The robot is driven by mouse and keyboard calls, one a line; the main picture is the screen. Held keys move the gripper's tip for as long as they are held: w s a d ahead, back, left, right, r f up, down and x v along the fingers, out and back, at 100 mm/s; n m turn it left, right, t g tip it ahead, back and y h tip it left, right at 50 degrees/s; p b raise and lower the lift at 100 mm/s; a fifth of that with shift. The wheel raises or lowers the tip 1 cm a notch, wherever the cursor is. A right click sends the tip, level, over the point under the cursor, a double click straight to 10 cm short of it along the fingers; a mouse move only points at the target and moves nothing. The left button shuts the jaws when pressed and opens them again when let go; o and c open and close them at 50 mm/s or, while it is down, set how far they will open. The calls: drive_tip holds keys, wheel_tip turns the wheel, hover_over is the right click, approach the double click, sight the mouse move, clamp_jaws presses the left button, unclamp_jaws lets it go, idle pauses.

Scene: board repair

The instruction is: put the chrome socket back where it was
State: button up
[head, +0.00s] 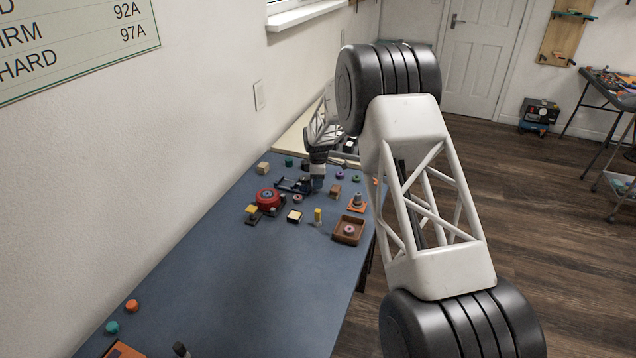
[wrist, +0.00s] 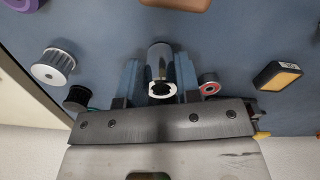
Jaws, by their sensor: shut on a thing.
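The chrome socket (wrist: 160,62) is a shiny cylinder with a dark opening in its near end. In the wrist view it sits between the two blue fingers of my gripper (wrist: 159,78), which are shut on it. In the head view my arm reaches to the far part of the blue-grey table (head: 255,285). My gripper is small there and the socket in it cannot be made out. Whether the socket touches the table top is unclear.
A toothed pulley (wrist: 54,67) and a dark cylinder (wrist: 77,98) are left of the fingers. A red-faced ring (wrist: 210,86) is close on the right, a yellow-topped block (wrist: 277,75) farther right. A red round part (head: 267,199) and a brown tray (head: 347,238) are nearby. The table's middle is clear.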

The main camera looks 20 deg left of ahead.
drive_tip(key=shift+f, duration=0.25)
drive_tip(key=shift+f, duration=0.15)
drive_tip(key=o, duration=1)
wheel_tip(320, 180, up, 12)
drive_tip(key=shift+r, duration=0.15)
idle(0.5)
idle(0.5)
